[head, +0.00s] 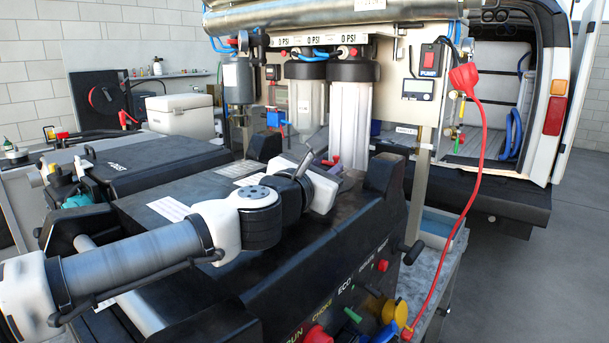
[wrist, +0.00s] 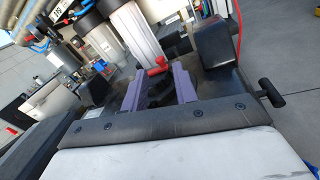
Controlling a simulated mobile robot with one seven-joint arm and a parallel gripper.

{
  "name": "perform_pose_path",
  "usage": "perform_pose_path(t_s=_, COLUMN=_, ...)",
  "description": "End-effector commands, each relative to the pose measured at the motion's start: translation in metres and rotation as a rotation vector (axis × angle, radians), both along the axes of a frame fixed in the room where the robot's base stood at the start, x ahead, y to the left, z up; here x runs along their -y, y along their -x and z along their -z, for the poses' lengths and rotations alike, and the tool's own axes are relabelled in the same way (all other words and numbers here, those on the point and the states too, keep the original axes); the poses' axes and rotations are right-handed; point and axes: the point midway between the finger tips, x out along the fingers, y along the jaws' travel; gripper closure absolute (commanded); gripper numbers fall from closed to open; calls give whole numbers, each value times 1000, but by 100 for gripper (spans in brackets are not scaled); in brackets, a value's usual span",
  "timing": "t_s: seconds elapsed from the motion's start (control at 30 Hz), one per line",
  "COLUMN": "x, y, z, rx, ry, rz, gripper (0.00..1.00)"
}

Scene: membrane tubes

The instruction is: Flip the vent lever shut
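A small red lever (wrist: 157,67), which looks like the vent lever, shows in the wrist view at the foot of a white filter cylinder. It also shows in the head view as a small red piece (head: 331,160) just past my wrist. I cannot tell whether it stands open or shut. My gripper (wrist: 159,75) has its two purple fingers spread apart, with empty space between them. The red lever appears just beyond the fingertips, roughly between them; contact cannot be made out. In the head view my wrist hides most of the fingers.
A black machine (head: 340,245) with coloured knobs lies under my arm. Its raised black corner block (wrist: 213,50) and black T-handle (wrist: 270,92) are right of my gripper. Filter housings (head: 350,115) stand behind. A red cable (head: 478,170) hangs at right.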

Motion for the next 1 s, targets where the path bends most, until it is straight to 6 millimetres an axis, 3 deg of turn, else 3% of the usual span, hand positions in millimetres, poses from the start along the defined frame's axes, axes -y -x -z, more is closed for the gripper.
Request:
perform_pose_path(t_s=0.2, x=-19, y=40, z=-2, rx=-1, ry=0, rz=-3, gripper=71)
perform_pose_path(t_s=0.43, x=-31, y=68, z=-1, rx=-1, ry=1, rz=-3, gripper=71)
perform_pose_path(t_s=1.0, x=-34, y=78, z=0, rx=0, ry=0, rz=-1, gripper=71)
